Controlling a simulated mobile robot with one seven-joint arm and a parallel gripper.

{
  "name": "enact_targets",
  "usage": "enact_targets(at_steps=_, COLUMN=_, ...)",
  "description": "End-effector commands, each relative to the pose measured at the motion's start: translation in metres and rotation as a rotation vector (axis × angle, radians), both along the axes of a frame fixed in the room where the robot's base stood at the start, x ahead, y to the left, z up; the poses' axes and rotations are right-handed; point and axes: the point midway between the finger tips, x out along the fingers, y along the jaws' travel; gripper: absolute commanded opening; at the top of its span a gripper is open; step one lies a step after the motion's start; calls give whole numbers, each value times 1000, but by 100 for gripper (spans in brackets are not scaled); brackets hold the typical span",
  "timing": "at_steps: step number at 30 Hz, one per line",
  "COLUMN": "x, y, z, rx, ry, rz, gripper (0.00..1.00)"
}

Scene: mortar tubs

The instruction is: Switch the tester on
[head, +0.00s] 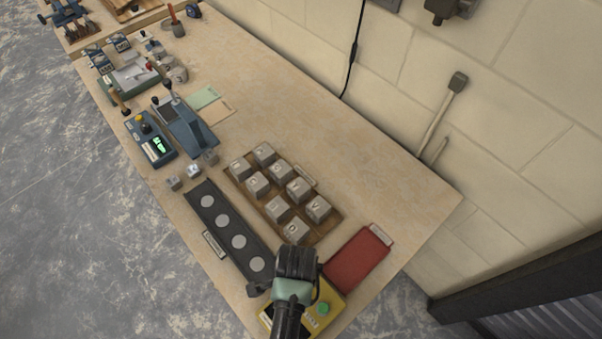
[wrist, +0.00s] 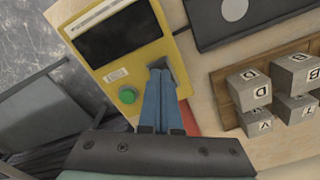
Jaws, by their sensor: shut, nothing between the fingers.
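A yellow box, which looks like the tester (head: 325,300), stands near the front end of the bench, partly covered by my arm in the head view. In the wrist view the yellow box (wrist: 135,58) shows a dark blank screen (wrist: 103,33), a white label (wrist: 115,75) and a green button (wrist: 128,95). My gripper (wrist: 160,70) has its blue fingers together and empty, with the tips over the box face, right of the green button. A dark grey part (wrist: 181,74) shows beside the tips, partly hidden. I cannot tell whether the tips touch it. In the head view the fingertips are hidden.
A black strip with pale discs (head: 230,235) and a brown board of lettered grey blocks (head: 248,188) lie beyond the box. A red pad (head: 355,258) lies right of it. A blue device with a lit green display (head: 150,138) stands farther left.

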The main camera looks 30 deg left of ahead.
Motion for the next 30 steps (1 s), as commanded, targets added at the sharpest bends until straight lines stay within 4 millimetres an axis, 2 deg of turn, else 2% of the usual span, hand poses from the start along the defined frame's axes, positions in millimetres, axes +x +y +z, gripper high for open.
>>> enact_targets(at_steps=18, x=0, y=0, z=-10, rx=0, ry=0, rz=0, gripper=0)
enact_targets(at_steps=23, x=0, y=0, z=-6, rx=-1, ry=-1, rz=0, gripper=0)
enact_targets(at_steps=30, x=0, y=0, z=12, rx=0, ry=0, rz=0, gripper=0)
